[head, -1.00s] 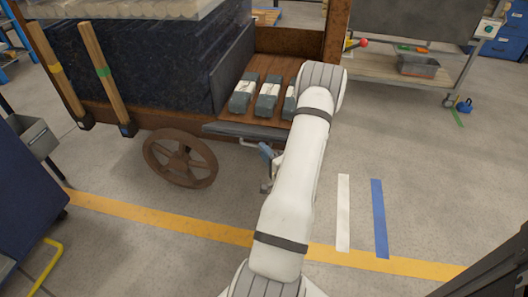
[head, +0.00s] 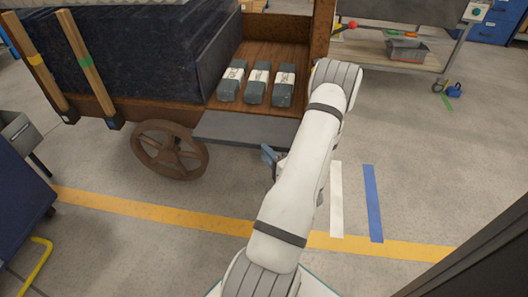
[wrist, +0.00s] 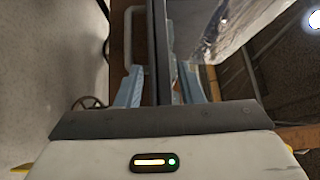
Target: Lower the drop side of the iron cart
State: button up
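The iron cart (head: 95,108) stands at the upper left with its wooden bed. Its drop side, a flat dark grey panel (head: 245,129), tilts outward along the bed's near edge with its inner face showing. My gripper (head: 269,157) is at the panel's outer edge, partly hidden by my arm. In the wrist view its two blue fingers (wrist: 162,85) stand apart, one on each side of the dark panel edge (wrist: 162,45). Gaps seem to show beside the panel; contact is unclear. A pale U-shaped handle (wrist: 136,35) is left of the panel.
Several grey wrapped blocks (head: 257,85) lie on the bed behind the panel. A blue cabinet (head: 22,200) is at the left. The floor with yellow, white and blue stripes is clear in front.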

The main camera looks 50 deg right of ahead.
jog(key=shift+s+a+f+b, duration=0.1)
jog(key=shift+s+f+b, duration=0.35)
jog(key=shift+s, duration=0.55)
jog(key=shift+f, duration=0.1)
jog(key=shift+c, duration=0.4)
